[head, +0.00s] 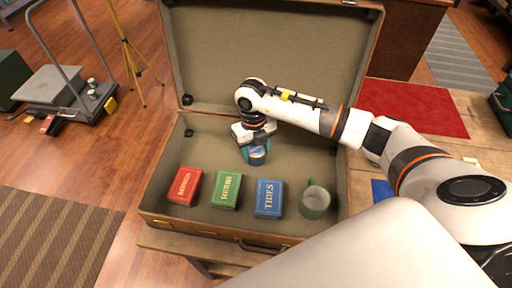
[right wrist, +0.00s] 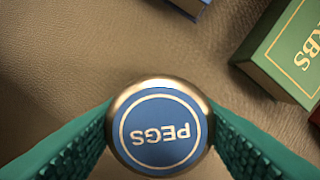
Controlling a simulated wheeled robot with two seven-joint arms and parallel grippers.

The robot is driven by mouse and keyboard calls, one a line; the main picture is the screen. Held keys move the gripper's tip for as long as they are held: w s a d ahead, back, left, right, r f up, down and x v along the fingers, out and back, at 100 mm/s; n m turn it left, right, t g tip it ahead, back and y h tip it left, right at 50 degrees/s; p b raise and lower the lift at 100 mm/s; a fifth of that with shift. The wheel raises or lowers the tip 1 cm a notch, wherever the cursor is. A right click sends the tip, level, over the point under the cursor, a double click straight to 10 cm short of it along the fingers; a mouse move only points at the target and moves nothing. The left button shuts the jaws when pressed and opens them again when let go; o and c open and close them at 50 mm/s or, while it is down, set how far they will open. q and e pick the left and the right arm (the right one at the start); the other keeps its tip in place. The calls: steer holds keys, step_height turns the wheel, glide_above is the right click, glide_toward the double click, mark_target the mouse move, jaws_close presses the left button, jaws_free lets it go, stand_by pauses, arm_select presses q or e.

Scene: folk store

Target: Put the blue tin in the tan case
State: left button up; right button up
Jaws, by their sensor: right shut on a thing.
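The tan case (head: 160,211) lies open, its lid (head: 270,50) standing up at the back. My right gripper (head: 256,153) reaches down inside it, over the back middle of the case floor. It is shut on the blue tin (head: 258,158). In the right wrist view the round blue tin (right wrist: 160,128), lettered "PEGS", sits between the green fingers (right wrist: 158,140), with the tan lining below it. I cannot tell whether the tin touches the floor. My left gripper is not in view.
The case's back left floor is clear. A cart (head: 75,100) and a yellow tripod (head: 127,50) stand left, beyond the table.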

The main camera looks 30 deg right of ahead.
mark_target(254, 145)
steer(key=shift+f, duration=0.1)
steer(key=o, duration=1)
steer(key=shift+r, duration=0.2)
step_height(254, 145, up, 12)
steer(key=w+b, duration=0.1)
steer(key=b, duration=0.1)
steer(key=shift+w, duration=0.2)
steer(key=shift+s+f, duration=0.1)
steer(key=shift+f, duration=0.05)
